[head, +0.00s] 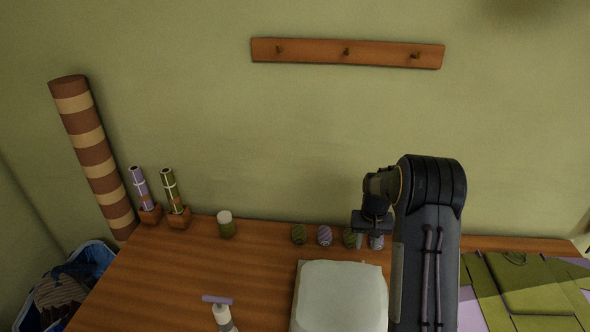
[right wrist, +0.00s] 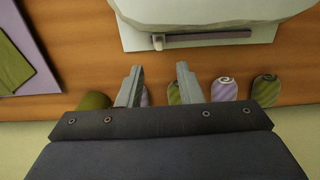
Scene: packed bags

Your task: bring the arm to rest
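My right arm reaches over the wooden table (head: 165,285). Its gripper (head: 375,232) hangs above the back edge, over the right end of a row of small rolls. In the right wrist view my right gripper (right wrist: 158,82) is open, its two fingers apart with nothing held between them. A lavender roll (right wrist: 145,96) is partly hidden behind one finger, and a green striped roll (right wrist: 173,93) shows by the other. My left gripper is not in view.
A pale rounded block (head: 340,295) stands at the table's front middle. A lavender-handled tool (head: 222,312) lies in front. Green and lavender flat pieces (head: 525,285) cover the right. A pegged rail (head: 345,52) is on the wall.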

